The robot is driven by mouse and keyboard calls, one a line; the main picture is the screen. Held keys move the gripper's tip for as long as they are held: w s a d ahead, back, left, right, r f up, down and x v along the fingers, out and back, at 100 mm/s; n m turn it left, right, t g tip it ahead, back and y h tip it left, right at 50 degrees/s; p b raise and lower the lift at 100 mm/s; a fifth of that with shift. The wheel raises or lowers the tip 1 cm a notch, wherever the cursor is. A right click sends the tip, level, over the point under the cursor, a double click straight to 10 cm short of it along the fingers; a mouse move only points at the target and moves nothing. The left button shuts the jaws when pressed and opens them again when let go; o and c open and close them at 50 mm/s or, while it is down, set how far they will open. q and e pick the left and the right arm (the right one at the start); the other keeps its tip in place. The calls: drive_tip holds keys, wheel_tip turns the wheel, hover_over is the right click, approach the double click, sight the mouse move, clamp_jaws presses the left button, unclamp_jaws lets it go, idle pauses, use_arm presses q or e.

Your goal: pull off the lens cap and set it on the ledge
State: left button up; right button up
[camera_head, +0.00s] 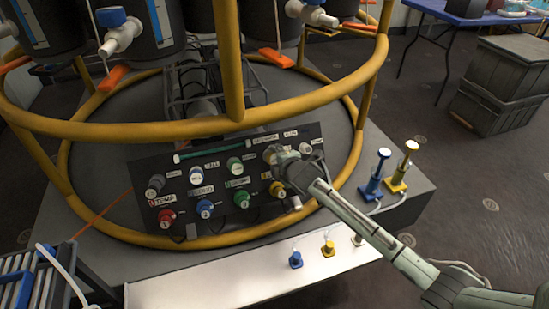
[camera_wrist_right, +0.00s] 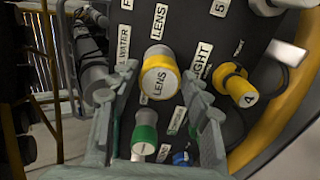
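The fingers are open, one on each side, and whether either touches the cap cannot be told. In the head view my right gripper (camera_head: 283,165) is over the panel's upper right and hides most of the cap. The pale ledge (camera_head: 210,289) runs along the front below the panel. My left gripper is not in view.
On the panel (camera_head: 140,160), a yellow knob (camera_head: 277,189) and a green one (camera_head: 234,166) are close by. Small blue (camera_head: 295,260) and yellow (camera_head: 328,249) pegs stand on the ledge; its left part is clear. Yellow rails (camera_head: 300,118) curve around and above the panel.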

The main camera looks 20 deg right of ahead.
clamp_jaws()
drive_tip(key=shift+s, duration=0.1)
drive_tip(key=shift+v, duration=2.95)
